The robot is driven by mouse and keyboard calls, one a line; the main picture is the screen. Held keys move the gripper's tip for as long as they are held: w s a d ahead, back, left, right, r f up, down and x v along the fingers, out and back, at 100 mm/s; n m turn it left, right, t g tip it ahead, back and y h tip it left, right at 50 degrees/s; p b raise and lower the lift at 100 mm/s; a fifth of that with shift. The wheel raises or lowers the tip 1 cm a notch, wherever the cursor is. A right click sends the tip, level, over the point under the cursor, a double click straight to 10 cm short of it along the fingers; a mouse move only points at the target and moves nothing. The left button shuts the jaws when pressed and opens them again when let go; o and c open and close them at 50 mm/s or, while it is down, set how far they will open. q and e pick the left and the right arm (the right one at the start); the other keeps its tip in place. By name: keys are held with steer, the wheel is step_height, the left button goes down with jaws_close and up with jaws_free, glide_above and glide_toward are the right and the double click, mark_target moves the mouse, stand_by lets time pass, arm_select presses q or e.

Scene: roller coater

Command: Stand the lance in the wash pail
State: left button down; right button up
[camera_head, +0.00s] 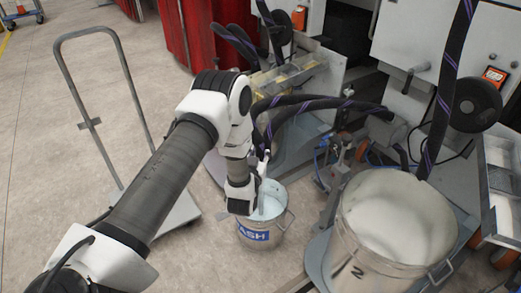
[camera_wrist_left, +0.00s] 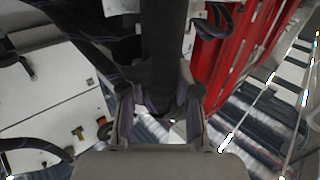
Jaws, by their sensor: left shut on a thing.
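The wash pail (camera_head: 262,238) is a pale metal bucket with a blue label reading "ASH" in its visible part. It stands on the floor at the centre of the head view, with light-coloured contents. My left gripper (camera_head: 263,162) is just above its rim, partly hidden by my wrist. In the left wrist view, the left gripper (camera_wrist_left: 160,110) is closed around a dark upright shaft, which I take as the lance (camera_wrist_left: 162,55). The lance's lower end is hard to make out, so I cannot tell whether it touches the pail's bottom. My right gripper is not in view.
A larger bucket (camera_head: 385,230) of white material stands to the right. Black hoses with purple stripes (camera_head: 315,103) run behind the arm to the machine. A grey hand cart (camera_head: 170,215) stands at left. Red curtains (camera_head: 190,30) hang behind.

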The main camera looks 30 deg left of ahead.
arm_select(q)
steer(key=shift+f+b, duration=0.4)
steer(key=shift+f, duration=0.35)
steer(key=c, duration=0.7)
jaws_free()
steer(key=shift+r, duration=0.1)
steer(key=shift+c, duration=0.2)
steer(key=v, duration=1.2)
steer(key=shift+w, duration=0.1)
